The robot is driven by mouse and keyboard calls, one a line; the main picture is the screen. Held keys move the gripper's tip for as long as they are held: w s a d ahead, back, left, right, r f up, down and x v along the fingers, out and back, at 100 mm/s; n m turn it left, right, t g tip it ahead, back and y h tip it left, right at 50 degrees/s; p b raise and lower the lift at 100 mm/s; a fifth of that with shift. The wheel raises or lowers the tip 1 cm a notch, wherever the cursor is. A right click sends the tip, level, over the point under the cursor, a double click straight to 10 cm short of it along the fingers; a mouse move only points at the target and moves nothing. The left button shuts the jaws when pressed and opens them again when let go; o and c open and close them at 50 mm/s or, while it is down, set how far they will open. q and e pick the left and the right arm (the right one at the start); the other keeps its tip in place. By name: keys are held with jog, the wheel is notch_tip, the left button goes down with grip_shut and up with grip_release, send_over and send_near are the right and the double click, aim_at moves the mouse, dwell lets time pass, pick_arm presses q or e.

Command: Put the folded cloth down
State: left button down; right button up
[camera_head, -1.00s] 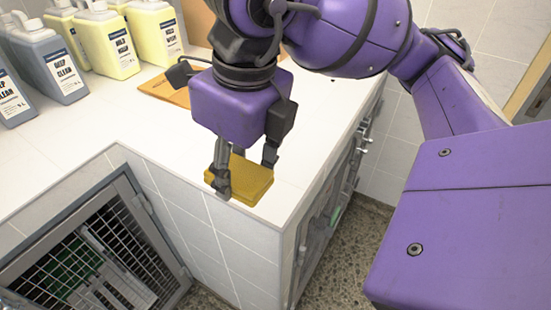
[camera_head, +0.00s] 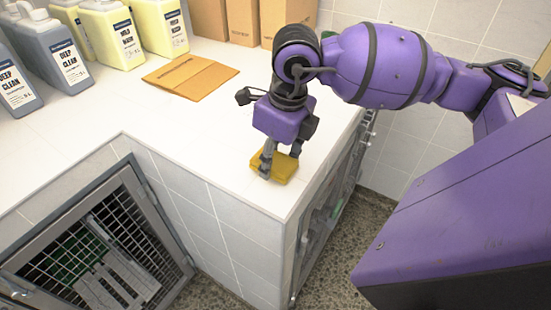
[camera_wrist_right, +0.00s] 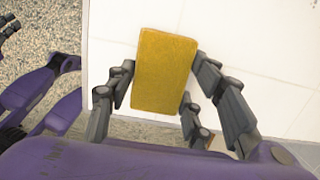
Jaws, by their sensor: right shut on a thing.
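The folded cloth (camera_head: 285,166) is a flat mustard-yellow block over the white counter (camera_head: 215,140), near its front right corner. My right gripper (camera_head: 278,163) points down and is shut on the folded cloth, with fingers on opposite sides of it. In the right wrist view the cloth (camera_wrist_right: 165,70) lies between the fingers, with white tiled counter behind it. The cloth is at or just above the counter; I cannot tell whether it touches. My left gripper is not seen in the head view.
Brown folded card (camera_head: 190,76) lies flat behind and left of the gripper. Several cleaner bottles (camera_head: 62,50) stand at the back left, and brown boxes (camera_head: 243,22) at the back. Kennel doors (camera_head: 100,255) are below the counter. The counter's front left is clear.

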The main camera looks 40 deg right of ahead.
jog(key=shift+f, duration=0.4)
jog(key=shift+f, duration=0.3)
jog(key=o, duration=1.1)
